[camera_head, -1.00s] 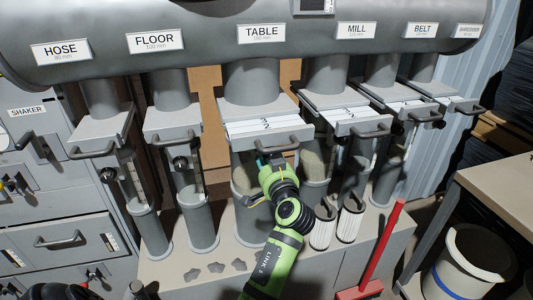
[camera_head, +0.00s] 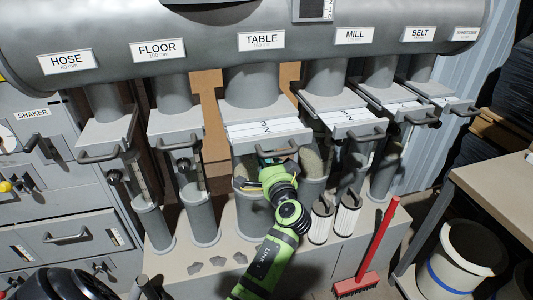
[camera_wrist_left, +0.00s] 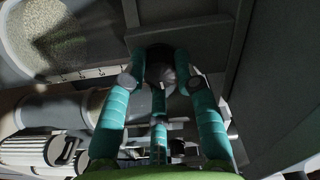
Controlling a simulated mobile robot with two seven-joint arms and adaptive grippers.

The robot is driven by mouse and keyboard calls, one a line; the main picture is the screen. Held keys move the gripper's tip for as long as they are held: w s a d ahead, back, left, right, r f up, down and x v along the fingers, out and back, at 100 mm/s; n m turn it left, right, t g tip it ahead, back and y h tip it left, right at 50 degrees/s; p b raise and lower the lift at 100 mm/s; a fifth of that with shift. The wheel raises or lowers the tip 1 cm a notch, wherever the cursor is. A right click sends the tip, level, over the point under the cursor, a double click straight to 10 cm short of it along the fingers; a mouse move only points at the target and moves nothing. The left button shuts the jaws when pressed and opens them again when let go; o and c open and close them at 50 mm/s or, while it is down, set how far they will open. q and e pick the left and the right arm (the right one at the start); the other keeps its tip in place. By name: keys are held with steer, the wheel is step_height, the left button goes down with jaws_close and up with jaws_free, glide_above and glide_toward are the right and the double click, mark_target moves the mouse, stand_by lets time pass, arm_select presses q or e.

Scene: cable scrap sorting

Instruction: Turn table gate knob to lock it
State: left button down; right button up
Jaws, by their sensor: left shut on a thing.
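The gate under the TABLE label (camera_head: 261,41) is a grey slide gate (camera_head: 265,140) with its white marked plate (camera_head: 262,127) partly showing. Its bar handle (camera_head: 277,152) is at the front. My left gripper (camera_head: 277,160), green with teal fingers, is just below this gate's front. In the left wrist view the teal fingers (camera_wrist_left: 160,80) are shut around a dark round knob (camera_wrist_left: 160,67) under the gate. The gripper hides the knob in the head view, and the knob's angle cannot be read. My right gripper is not in view.
Similar gates stand on both sides: FLOOR (camera_head: 175,141) to the left and MILL (camera_head: 348,128) to the right. A clear pipe with granules (camera_head: 246,170) is behind my gripper. A red-handled brush (camera_head: 376,245) leans at the lower right.

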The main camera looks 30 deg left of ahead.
arm_select(q)
steer(key=shift+a+r+m, duration=0.15)
steer(key=shift+r+m, duration=0.1)
steer(key=shift+m, duration=0.05)
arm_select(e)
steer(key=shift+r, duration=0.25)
arm_select(q)
steer(key=c, duration=1)
jaws_free()
steer(key=shift+o, duration=0.3)
steer(key=shift+a+f, duration=0.1)
steer(key=shift+f, duration=0.1)
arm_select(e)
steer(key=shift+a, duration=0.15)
arm_select(q)
steer(key=v, duration=0.7)
steer(key=shift+d, duration=0.25)
steer(key=shift+s, duration=0.1)
